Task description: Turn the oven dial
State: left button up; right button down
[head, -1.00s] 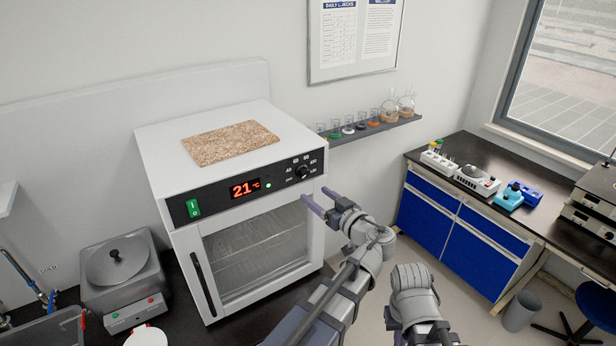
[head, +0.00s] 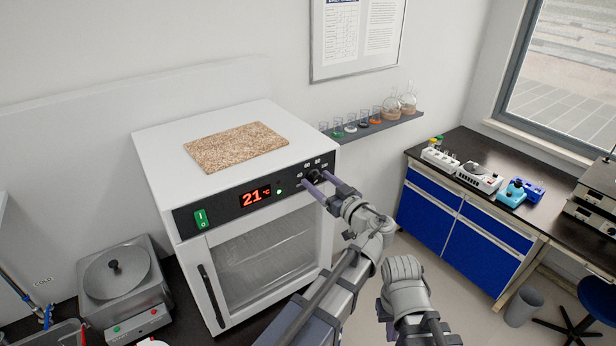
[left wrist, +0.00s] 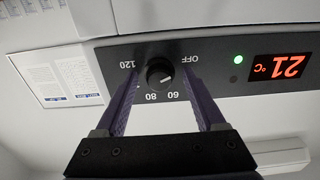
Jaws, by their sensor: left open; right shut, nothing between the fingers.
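The oven dial (head: 314,175) is a round black knob with a light pointer line, at the right end of the white oven's (head: 157,176) dark control panel. My left gripper (head: 315,179) is open, with its two purple fingertips at the panel beside the dial. In the left wrist view the dial (left wrist: 160,74) sits between the spread fingers with a gap on each side. Its marks OFF, 60, 80 and 120 appear upside down. The red display (head: 255,197) reads 21 °C and a green light is lit. Only links of my right arm show; its gripper is out of sight.
A green switch (head: 201,219) is at the panel's left end. A brown board (head: 236,147) lies on the oven. A wall shelf (head: 385,127) with glassware is just right of the oven. A steel bath (head: 118,282) stands at the left.

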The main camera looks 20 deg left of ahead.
pick_arm(q)
jog(key=shift+w+a, duration=0.15)
jog(key=shift+a, duration=0.05)
jog(key=shift+d+r, duration=0.1)
jog(key=shift+d, duration=0.25)
jog(key=shift+c, duration=0.5)
jog(key=shift+a, duration=0.2)
jog(key=c, duration=0.5)
grip_shut()
